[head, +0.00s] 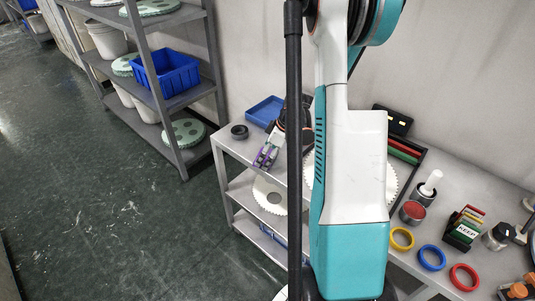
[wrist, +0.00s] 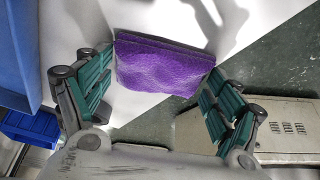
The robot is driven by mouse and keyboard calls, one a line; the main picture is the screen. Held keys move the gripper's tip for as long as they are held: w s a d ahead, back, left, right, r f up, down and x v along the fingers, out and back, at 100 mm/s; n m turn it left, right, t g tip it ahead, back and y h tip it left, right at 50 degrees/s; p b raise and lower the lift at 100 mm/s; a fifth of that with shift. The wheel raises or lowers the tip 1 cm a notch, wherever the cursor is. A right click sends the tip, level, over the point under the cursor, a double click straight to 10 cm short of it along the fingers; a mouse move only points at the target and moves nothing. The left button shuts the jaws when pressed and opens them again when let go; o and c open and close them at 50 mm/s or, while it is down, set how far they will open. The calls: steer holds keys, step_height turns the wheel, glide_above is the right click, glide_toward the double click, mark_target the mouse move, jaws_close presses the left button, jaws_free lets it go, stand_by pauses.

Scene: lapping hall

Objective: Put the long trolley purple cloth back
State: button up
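The purple cloth (wrist: 160,68) is a folded, thick pad between my gripper's two green-padded fingers (wrist: 162,62) in the wrist view. The fingertips meet its left and right ends, so my gripper is shut on it. Part of the cloth overlaps the edge of the pale top behind it, with floor showing beyond. In the head view my gripper (head: 268,151) is at the left side of the grey shelved trolley (head: 228,143), with a bit of purple showing at its fingers. My arm hides much of the trolley; the cloth's height above its top is hard to tell.
A blue tray (head: 265,111) and a black ring (head: 239,131) sit on the trolley top near my gripper. A white toothed disc (head: 270,197) is on the shelf below. Floor at left is clear.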

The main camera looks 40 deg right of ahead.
steer(key=shift+o, duration=0.7)
steer(key=shift+r, duration=0.1)
steer(key=shift+r, duration=0.25)
steer(key=p+v, duration=0.4)
steer(key=v, duration=0.7)
steer(key=shift+s+r, duration=0.2)
steer(key=shift+r, duration=0.05)
